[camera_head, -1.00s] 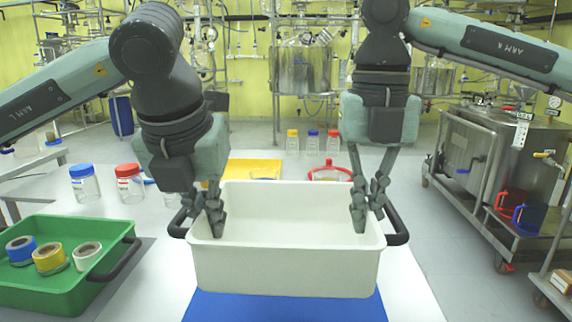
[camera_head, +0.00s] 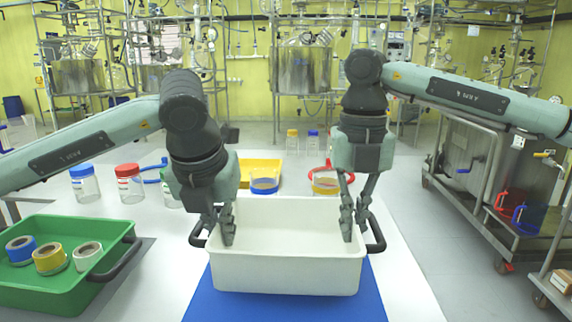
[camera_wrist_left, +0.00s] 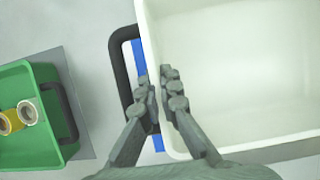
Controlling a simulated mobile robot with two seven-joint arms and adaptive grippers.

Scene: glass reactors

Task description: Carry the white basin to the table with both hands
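The white basin (camera_head: 288,272) is level above the blue mat (camera_head: 290,308) on the white table (camera_head: 160,270); I cannot tell whether its bottom touches the mat. Black handles stick out at both ends. My left gripper (camera_head: 222,228) is shut on the basin's left rim, one finger inside and one outside. The left wrist view shows these fingers (camera_wrist_left: 157,92) astride the basin wall (camera_wrist_left: 158,50), beside the black handle (camera_wrist_left: 120,85). My right gripper (camera_head: 354,222) is shut on the right rim. The basin looks empty.
A green tray (camera_head: 100,285) with several tape rolls stands at the left. Lidded jars (camera_head: 130,188) stand behind it. A yellow tray (camera_head: 260,168) and blue- and red-rimmed items are behind the basin. A steel cart (camera_head: 480,165) stands at the right.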

